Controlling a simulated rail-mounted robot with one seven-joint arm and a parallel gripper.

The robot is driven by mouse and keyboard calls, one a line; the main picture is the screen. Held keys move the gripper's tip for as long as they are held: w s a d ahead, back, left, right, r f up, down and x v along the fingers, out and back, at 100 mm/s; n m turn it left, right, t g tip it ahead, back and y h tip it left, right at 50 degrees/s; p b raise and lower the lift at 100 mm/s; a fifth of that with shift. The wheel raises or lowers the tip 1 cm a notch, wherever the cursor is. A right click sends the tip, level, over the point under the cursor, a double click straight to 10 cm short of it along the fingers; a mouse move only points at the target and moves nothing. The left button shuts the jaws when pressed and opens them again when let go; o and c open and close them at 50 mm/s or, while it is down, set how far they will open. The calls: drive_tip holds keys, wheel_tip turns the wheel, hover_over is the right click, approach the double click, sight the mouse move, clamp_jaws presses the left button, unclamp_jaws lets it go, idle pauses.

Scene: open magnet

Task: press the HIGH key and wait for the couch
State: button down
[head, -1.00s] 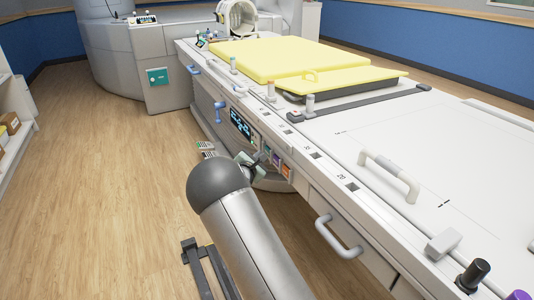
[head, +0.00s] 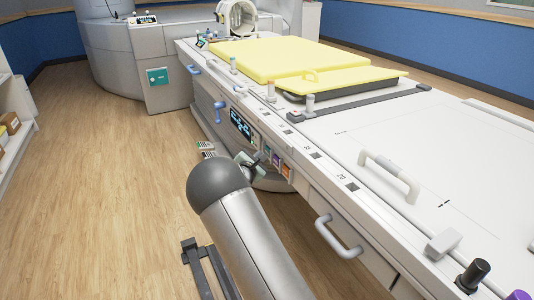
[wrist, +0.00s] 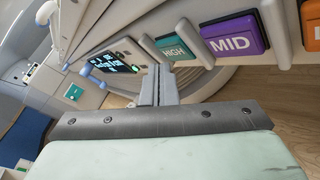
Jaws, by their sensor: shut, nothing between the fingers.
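The green HIGH key (wrist: 173,49) is on the couch's side panel, left of the purple MID key (wrist: 232,40) in the wrist view. An orange key (wrist: 312,24) is partly cut off at the right edge. My gripper (wrist: 158,70) is shut and empty, its fingertips just below and left of the HIGH key. I cannot tell whether they touch it. In the head view my gripper (head: 257,158) is beside the key row, mostly behind my arm. The white couch (head: 400,150) bears yellow pads (head: 275,60). A lit dark display (head: 240,124) is left of the keys.
A grey handle (head: 338,238) juts from the couch side. A blue lever (head: 220,112) is farther along it. The magnet housing (head: 120,60) stands at the back. Shelves (head: 12,125) line the left edge. The wood floor (head: 100,200) left of the couch is clear.

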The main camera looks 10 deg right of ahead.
drive_tip(key=shift+d, duration=0.1)
drive_tip(key=shift+w+d+b, duration=0.1)
drive_tip(key=shift+d+b, duration=0.25)
drive_tip(key=shift+b, duration=0.05)
